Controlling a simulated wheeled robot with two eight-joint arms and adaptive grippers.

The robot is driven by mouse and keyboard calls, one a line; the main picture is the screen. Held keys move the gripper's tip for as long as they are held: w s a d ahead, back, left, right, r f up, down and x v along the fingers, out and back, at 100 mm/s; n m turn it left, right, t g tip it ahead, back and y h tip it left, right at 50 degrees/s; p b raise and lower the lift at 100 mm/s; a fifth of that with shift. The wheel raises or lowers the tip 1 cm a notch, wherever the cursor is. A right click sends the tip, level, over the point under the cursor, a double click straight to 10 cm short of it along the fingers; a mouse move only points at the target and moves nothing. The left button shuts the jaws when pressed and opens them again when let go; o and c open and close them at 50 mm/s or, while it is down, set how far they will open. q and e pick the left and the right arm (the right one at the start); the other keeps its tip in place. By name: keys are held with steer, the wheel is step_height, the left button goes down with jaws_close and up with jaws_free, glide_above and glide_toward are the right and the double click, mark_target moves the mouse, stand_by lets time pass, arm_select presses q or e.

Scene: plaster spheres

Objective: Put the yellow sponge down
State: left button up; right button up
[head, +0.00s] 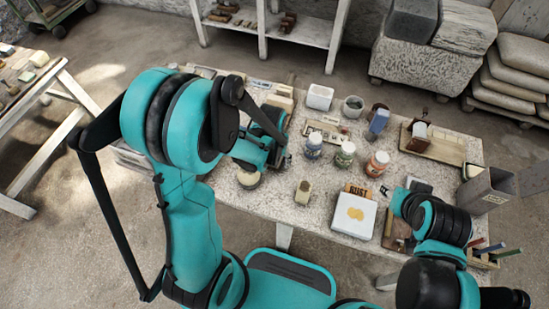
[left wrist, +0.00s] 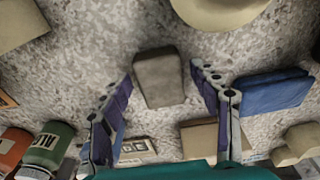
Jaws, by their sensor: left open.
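A grey-brown block (left wrist: 158,78) lies on the speckled table between the two fingers of my left gripper (left wrist: 160,92). The gripper is open, with a gap to the block on each side. I cannot tell by colour if this block is the yellow sponge. In the head view my left gripper (head: 276,156) is low over the table's left part, and its arm hides the block. A yellow patch (head: 355,213) shows on top of a white box. My right arm's end (head: 401,203) is at the table's right; its fingers cannot be made out.
Bare table (head: 275,205) shows along the front.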

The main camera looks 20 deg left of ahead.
arm_select(q)
steer(key=shift+r, duration=0.4)
steer(key=s+r+t+p, duration=0.2)
steer(key=s+r+t, duration=0.1)
steer(key=r, duration=0.8)
steer(key=s+a+r+t+p, duration=0.1)
steer(key=s+r+t+p, duration=0.1)
steer(key=s+r, duration=0.4)
step_height(320, 180, up, 6)
steer(key=shift+f+t+p, duration=0.25)
steer(key=shift+t+p, duration=0.15)
steer(key=shift+s+f, duration=0.1)
steer(key=shift+f, duration=0.05)
step_height(320, 180, down, 3)
steer(key=b, duration=0.3)
steer(key=shift+r, duration=0.2)
